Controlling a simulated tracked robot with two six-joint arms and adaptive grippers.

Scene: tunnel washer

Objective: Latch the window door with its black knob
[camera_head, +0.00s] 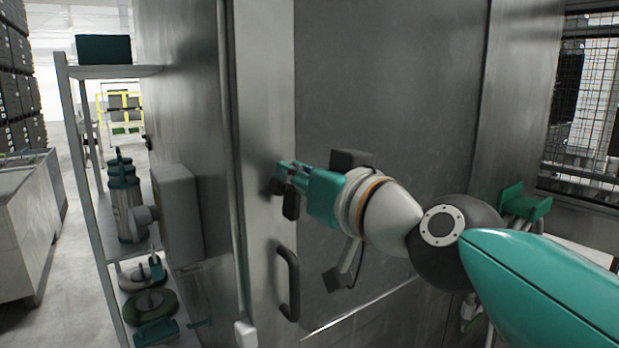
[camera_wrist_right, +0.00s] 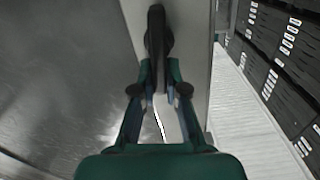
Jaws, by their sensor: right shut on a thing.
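The window door is a tall metal door with a pale edge strip (camera_head: 268,90) and a large dark grey panel (camera_head: 390,90). My right gripper (camera_head: 284,180) is at the door's edge strip, above the black bar handle (camera_head: 289,285). In the right wrist view the black knob (camera_wrist_right: 156,32) stands upright on the strip, and my right gripper (camera_wrist_right: 158,72) is shut on its lower end. In the head view the knob is mostly hidden by the fingers. I cannot tell whether the latch is engaged. My left gripper is not in view.
A grey shelf rack (camera_head: 113,71) with green and grey parts stands left of the machine. A grey box (camera_head: 178,215) sticks out from the machine's side wall. A mesh guard (camera_head: 596,100) is at the far right. Stacked dark crates (camera_head: 18,80) stand at far left.

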